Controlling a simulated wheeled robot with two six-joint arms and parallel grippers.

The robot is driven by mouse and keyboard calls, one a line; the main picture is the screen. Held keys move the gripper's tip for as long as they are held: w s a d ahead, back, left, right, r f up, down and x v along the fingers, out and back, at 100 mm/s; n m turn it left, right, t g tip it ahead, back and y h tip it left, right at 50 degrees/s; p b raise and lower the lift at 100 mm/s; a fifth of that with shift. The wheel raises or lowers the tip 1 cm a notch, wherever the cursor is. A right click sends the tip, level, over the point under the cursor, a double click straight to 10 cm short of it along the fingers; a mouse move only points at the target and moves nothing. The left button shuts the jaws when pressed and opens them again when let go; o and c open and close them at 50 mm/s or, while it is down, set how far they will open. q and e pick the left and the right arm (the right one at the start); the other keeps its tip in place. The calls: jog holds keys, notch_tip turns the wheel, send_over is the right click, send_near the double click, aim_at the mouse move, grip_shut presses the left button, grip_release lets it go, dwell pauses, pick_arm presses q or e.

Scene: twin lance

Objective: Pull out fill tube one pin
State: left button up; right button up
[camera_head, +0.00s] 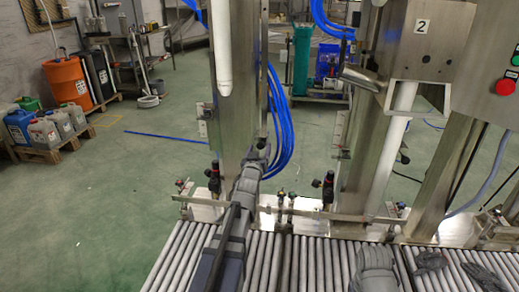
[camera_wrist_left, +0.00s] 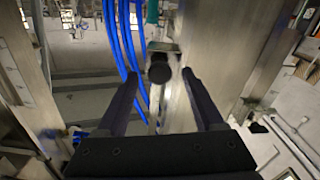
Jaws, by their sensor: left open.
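My left gripper (camera_head: 259,152) reaches up from the bottom of the head view to the side of the left steel column (camera_head: 236,110). A white fill tube (camera_head: 222,45) hangs in front of that column. In the left wrist view a dark round knob (camera_wrist_left: 159,72), which looks like the pin's head, sits on a metal bracket (camera_wrist_left: 163,47). My open left gripper (camera_wrist_left: 160,78) has one finger on each side of the knob in that picture. I cannot tell how deep the knob lies between them. The pin's shaft is hidden. My right gripper is not in view.
Blue hoses (camera_head: 283,125) hang close behind the left gripper. A roller conveyor (camera_head: 285,262) runs below, with grey gloves (camera_head: 376,268) lying on it at the right. A second column (camera_head: 378,130) with a panel marked 2 (camera_head: 422,27) stands to the right.

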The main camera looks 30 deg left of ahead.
pick_arm(q)
jog(key=shift+w+a, duration=0.15)
jog(key=shift+w, duration=0.2)
jog(key=shift+c, duration=0.2)
grip_shut()
dwell(1.0)
